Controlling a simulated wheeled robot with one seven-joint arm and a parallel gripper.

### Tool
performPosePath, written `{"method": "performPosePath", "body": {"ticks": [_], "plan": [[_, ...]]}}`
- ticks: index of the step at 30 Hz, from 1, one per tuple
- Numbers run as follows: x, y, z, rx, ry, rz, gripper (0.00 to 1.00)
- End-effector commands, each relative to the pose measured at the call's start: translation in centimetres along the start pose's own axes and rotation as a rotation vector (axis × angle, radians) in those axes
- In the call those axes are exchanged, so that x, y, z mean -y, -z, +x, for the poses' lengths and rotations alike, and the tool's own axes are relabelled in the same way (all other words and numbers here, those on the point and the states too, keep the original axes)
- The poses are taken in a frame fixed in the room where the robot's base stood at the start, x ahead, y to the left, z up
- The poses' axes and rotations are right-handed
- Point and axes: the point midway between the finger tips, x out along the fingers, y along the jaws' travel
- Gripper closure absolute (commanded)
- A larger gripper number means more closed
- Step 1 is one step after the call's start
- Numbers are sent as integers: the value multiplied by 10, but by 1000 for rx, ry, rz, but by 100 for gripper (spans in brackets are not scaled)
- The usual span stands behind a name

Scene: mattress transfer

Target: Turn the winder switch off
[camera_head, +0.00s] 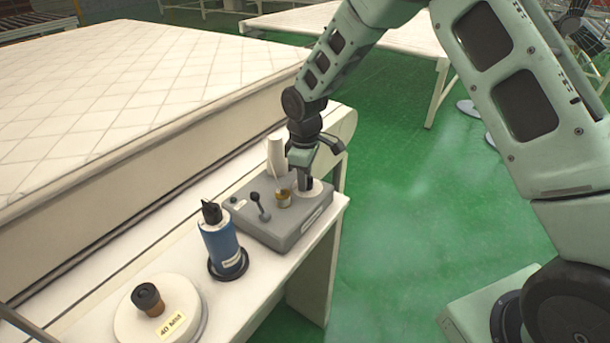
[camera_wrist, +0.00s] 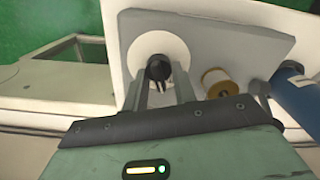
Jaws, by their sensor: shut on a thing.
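A grey box (camera_head: 272,232) stands on the white bench, with a lever (camera_head: 259,203), a small brass-coloured spool (camera_head: 283,197) and a white disc (camera_head: 318,187) on top. My gripper (camera_head: 306,182) points down over the disc end of the box. In the wrist view the two fingers of my gripper (camera_wrist: 158,80) are closed around a dark knob (camera_wrist: 158,68) at the middle of the white disc (camera_wrist: 148,45). The spool also shows in the wrist view (camera_wrist: 217,78). The head view hides the knob behind my fingers. No off or on marking can be read.
A blue cylinder (camera_head: 221,250) with a black top and a white round base marked 40 MM (camera_head: 185,312) stand on the bench nearer me. A white cone (camera_head: 276,155) stands behind the box. A quilted mattress (camera_head: 120,75) lies at left. Green floor (camera_head: 420,215) is open at right.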

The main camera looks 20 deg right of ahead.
Motion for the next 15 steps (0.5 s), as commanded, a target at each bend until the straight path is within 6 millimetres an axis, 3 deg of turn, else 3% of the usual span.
{"method": "performPosePath", "body": {"ticks": [15], "plan": [[2, 0, -2, -3, -2, -376, 96]]}}
